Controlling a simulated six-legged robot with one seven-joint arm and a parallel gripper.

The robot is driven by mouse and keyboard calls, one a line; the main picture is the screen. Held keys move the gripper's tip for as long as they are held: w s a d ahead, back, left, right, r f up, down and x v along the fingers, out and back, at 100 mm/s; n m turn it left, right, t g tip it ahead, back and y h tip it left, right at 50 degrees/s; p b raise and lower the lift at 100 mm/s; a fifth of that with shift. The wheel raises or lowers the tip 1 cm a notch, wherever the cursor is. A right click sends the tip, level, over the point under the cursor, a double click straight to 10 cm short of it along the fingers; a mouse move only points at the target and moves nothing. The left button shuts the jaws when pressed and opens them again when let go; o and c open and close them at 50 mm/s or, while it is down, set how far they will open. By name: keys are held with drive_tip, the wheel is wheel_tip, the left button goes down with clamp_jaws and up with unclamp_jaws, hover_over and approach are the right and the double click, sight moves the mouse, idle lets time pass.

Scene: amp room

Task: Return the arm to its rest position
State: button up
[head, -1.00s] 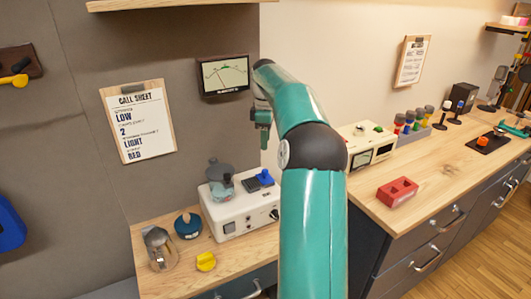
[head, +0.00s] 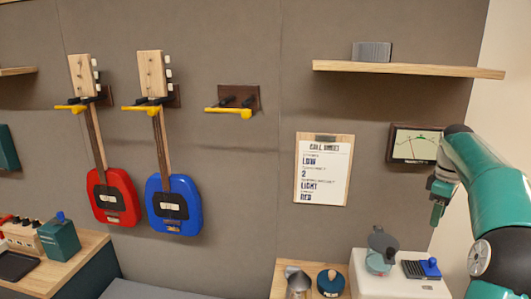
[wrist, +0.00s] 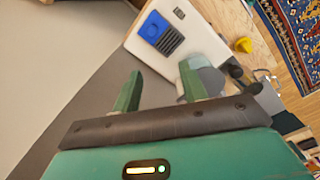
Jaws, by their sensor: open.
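My arm is teal with dark joints and stands at the right edge of the head view, raised and bent. My gripper (head: 438,208) hangs at its end, in front of the wall beside the small meter screen (head: 414,146) and above the white box (head: 372,270). In the wrist view my gripper (wrist: 160,88) has its two green fingers apart with nothing between them. Beyond the fingers the white box (wrist: 150,65) shows with a blue block and a dark ribbed part on it. Most of my arm's lower links are out of view.
A wooden shelf (head: 400,69) juts out above the screen. A call sheet clipboard (head: 322,172) hangs left of it. A red guitar (head: 112,204) and a blue guitar (head: 187,205) hang further left, beside an empty yellow-armed hanger (head: 230,112). The bench (head: 283,284) lies below.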

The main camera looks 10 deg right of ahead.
drive_tip(key=s+a+r+m+t+h, duration=0.1)
drive_tip(key=s+a+r, duration=0.2)
drive_tip(key=a, duration=1)
drive_tip(key=s+a+r+m+t+h, duration=0.1)
drive_tip(key=s+a+r+m, duration=0.15)
drive_tip(key=a, duration=0.95)
drive_tip(key=s+a+f+m+t, duration=0.1)
drive_tip(key=s+a+f, duration=0.2)
drive_tip(key=s, duration=0.3)
drive_tip(key=s+a+f+m+t+y, duration=0.1)
drive_tip(key=s+a+f, duration=0.2)
drive_tip(key=s+a, duration=0.2)
drive_tip(key=s+a+f+m+t+y, duration=0.1)
drive_tip(key=s+a+f+m, duration=0.1)
drive_tip(key=s+a, duration=0.3)
drive_tip(key=s+f, duration=0.1)
drive_tip(key=s, duration=0.1)
drive_tip(key=shift+s+f, duration=0.25)
drive_tip(key=shift+s, duration=0.1)
